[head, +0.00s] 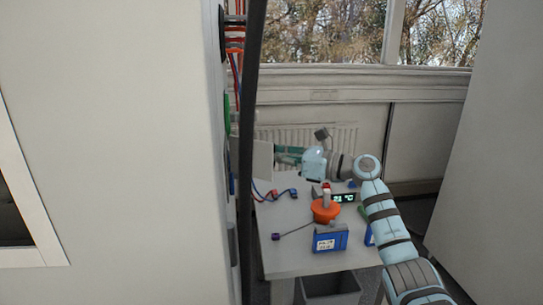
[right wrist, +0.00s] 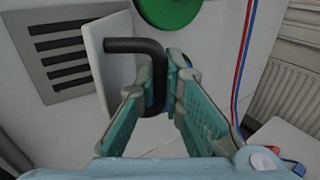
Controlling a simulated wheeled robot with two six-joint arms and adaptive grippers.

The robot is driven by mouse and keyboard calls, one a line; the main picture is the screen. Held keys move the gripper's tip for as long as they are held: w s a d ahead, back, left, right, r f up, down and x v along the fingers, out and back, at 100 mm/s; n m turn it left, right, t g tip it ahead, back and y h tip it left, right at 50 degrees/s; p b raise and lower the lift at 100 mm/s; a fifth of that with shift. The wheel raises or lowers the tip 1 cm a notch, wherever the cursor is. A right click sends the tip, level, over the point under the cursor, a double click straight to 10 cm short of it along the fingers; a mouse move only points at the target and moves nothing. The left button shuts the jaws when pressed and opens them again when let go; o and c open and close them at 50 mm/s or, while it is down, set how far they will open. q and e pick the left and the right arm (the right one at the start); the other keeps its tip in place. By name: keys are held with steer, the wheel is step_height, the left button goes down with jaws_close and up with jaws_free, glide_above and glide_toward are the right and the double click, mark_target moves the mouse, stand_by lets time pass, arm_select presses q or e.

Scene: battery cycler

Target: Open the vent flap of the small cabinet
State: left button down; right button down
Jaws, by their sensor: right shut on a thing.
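The vent flap (right wrist: 108,62) is a pale panel on the cabinet. It stands out at an angle from the wall, beside a grey slotted grille (right wrist: 62,60) that is uncovered in the right wrist view. A black bent handle (right wrist: 130,45) is on the flap. My right gripper (right wrist: 163,75) is shut on this handle, with a teal finger pad on each side. In the head view the flap (head: 262,160) juts out to the right of the cabinet (head: 130,140), and my right gripper (head: 287,156) is at its edge. My left gripper is out of view.
Below my right arm a table (head: 285,255) holds an orange item (head: 325,210), a blue box (head: 329,238), a small display (head: 344,198) and cables. A thick black vertical pole or cable (head: 247,150) stands before the flap. Red and blue cables (right wrist: 243,60) run right of the gripper.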

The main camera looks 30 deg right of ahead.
stand_by(0.4)
steer(key=c, duration=2)
jaws_free()
steer(key=shift+w, duration=0.1)
steer(key=shift+o, duration=0.2)
steer(key=v, duration=1.2)
